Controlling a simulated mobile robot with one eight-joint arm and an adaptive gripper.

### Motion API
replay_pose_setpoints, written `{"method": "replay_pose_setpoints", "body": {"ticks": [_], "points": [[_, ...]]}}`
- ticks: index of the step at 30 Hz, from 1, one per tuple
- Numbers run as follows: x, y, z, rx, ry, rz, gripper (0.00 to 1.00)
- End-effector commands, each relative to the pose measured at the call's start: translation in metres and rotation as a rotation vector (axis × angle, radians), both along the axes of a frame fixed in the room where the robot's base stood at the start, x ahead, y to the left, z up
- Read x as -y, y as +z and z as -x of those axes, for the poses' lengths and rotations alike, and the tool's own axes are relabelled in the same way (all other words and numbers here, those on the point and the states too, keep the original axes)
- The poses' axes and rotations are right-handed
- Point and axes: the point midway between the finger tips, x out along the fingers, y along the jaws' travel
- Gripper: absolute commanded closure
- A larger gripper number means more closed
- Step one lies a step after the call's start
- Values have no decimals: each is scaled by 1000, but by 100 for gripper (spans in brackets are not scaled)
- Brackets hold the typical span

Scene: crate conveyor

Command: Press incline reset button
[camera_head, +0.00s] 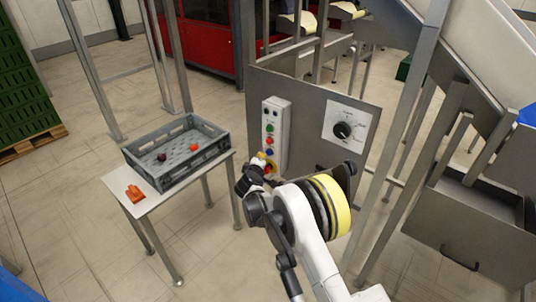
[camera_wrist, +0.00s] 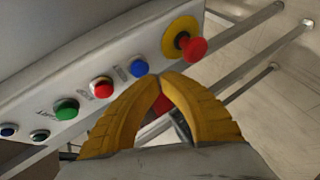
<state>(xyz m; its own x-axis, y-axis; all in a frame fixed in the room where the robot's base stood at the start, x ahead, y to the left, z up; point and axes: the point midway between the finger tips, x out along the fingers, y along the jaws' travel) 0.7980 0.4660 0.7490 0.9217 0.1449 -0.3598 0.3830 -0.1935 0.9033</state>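A pale control box (camera_head: 283,135) on a grey panel carries a column of buttons. In the wrist view it has a green button (camera_wrist: 66,108), a red button (camera_wrist: 103,87), a blue button (camera_wrist: 139,68) and a red mushroom button (camera_wrist: 194,46) on a yellow ring. Small labels sit beside them, too blurred to read for certain. My gripper (camera_wrist: 160,78) has its yellow fingertips together, just below the blue button in the picture; contact cannot be told. In the head view my gripper (camera_head: 260,162) is at the box's lower end, partly covering the mushroom button.
A grey crate (camera_head: 150,178) with small red and dark items stands on a table at the left, beside an orange object (camera_head: 134,193). A dial (camera_head: 343,130) is right of the box. Conveyor frame posts and a metal bin (camera_head: 470,225) stand at right.

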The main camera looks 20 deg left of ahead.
Motion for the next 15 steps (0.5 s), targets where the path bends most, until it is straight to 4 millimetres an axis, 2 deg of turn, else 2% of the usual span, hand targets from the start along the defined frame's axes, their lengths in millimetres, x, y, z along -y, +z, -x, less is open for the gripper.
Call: {"method": "replay_pose_setpoints", "body": {"ticks": [15], "points": [[-17, 0, 41, -1, 1, 1, 100]]}}
